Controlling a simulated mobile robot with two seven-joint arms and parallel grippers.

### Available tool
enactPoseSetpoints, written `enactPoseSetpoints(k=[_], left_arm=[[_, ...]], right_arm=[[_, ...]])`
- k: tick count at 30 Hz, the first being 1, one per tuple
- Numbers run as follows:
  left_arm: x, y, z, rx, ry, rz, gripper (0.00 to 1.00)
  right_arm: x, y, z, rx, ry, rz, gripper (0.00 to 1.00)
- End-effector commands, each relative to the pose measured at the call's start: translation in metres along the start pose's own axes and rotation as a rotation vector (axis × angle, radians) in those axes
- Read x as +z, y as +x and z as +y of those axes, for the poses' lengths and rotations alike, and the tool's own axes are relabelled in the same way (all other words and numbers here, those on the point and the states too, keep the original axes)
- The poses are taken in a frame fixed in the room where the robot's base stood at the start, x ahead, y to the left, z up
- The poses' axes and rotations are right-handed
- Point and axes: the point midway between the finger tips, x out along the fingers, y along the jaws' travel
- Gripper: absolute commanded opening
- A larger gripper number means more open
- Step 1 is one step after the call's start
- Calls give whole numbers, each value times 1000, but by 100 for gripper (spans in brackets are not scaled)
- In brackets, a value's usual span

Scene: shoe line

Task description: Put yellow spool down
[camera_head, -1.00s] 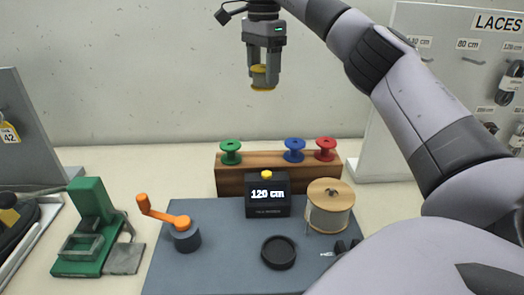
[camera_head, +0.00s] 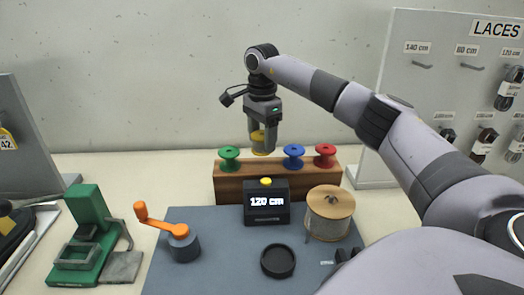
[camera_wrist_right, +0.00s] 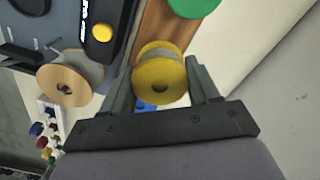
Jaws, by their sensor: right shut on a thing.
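The yellow spool (camera_head: 259,142) is held between the fingers of my right gripper (camera_head: 263,146), which is shut on it. In the head view it is just above or behind the wooden rack (camera_head: 230,185), in the gap between the green spool (camera_head: 229,158) and the blue spool (camera_head: 293,156). I cannot tell whether it touches the rack. In the right wrist view the yellow spool (camera_wrist_right: 160,78) sits between both fingers, with the rack (camera_wrist_right: 165,28) beyond it. My left gripper is not in view.
A red spool (camera_head: 325,155) stands at the rack's right end. In front are a black 120 cm display box (camera_head: 266,217), a large wooden reel (camera_head: 330,213), an orange crank (camera_head: 160,226) and a black round dish (camera_head: 278,261). A lace board (camera_head: 400,110) stands at right.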

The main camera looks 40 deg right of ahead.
Motion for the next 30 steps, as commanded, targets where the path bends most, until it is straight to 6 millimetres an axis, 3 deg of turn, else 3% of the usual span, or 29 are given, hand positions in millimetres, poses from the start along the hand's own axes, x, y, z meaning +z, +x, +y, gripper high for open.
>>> enactPoseSetpoints(k=[11,22,23,24,30], left_arm=[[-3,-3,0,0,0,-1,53],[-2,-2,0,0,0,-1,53],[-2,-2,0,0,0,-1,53],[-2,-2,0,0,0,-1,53],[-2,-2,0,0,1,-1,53]], right_arm=[[0,43,0,1,1,0,21],[0,48,0,0,0,0,21],[0,47,0,0,0,0,70],[0,47,0,0,0,0,83],[0,47,0,0,0,0,86]])
